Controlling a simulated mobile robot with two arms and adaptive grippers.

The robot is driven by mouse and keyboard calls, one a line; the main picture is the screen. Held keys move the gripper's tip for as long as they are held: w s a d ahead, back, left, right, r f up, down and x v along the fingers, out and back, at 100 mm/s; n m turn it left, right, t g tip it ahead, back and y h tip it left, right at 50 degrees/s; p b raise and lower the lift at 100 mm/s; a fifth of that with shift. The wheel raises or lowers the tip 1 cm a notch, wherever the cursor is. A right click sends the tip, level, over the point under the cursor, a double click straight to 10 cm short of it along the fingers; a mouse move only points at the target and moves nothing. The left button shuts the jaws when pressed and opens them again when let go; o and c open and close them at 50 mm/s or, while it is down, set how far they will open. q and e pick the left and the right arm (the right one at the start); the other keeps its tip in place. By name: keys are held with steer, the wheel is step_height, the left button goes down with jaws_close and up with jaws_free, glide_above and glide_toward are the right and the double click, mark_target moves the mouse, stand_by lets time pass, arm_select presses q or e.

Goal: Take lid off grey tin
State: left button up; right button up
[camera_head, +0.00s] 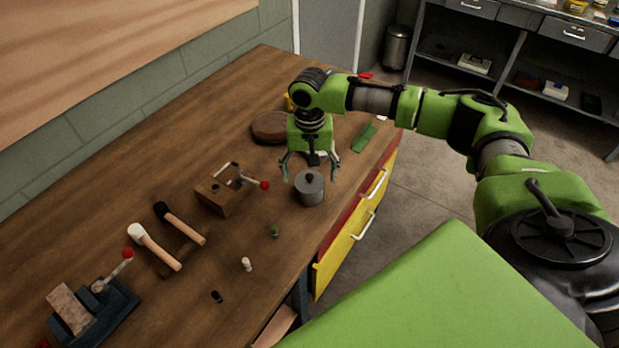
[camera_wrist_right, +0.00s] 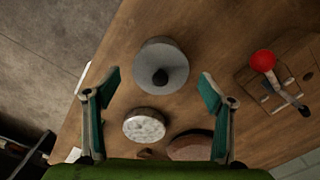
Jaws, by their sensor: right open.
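The grey tin (camera_head: 309,192) stands upright on the wooden workbench near its right edge. Its grey lid (camera_head: 309,180) with a dark knob is on top. In the right wrist view the lid (camera_wrist_right: 161,66) shows from above, with the black knob near its middle. My right gripper (camera_head: 310,174) is open and empty, above and just behind the tin in the head view. In the right wrist view its two teal fingers (camera_wrist_right: 158,88) are spread wide, one on each side of the lid's near part, apart from it. My left gripper is not in view.
A wooden block with a red-knobbed clamp (camera_head: 217,194) stands left of the tin. Two mallets (camera_head: 160,248), a vise (camera_head: 95,312) and small bottles (camera_head: 247,264) lie further left and nearer. A round brown object (camera_head: 270,127) and green strip (camera_head: 364,138) lie behind.

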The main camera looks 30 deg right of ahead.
steer(key=shift+f, duration=0.2)
jaws_close()
steer(key=shift+r, duration=0.15)
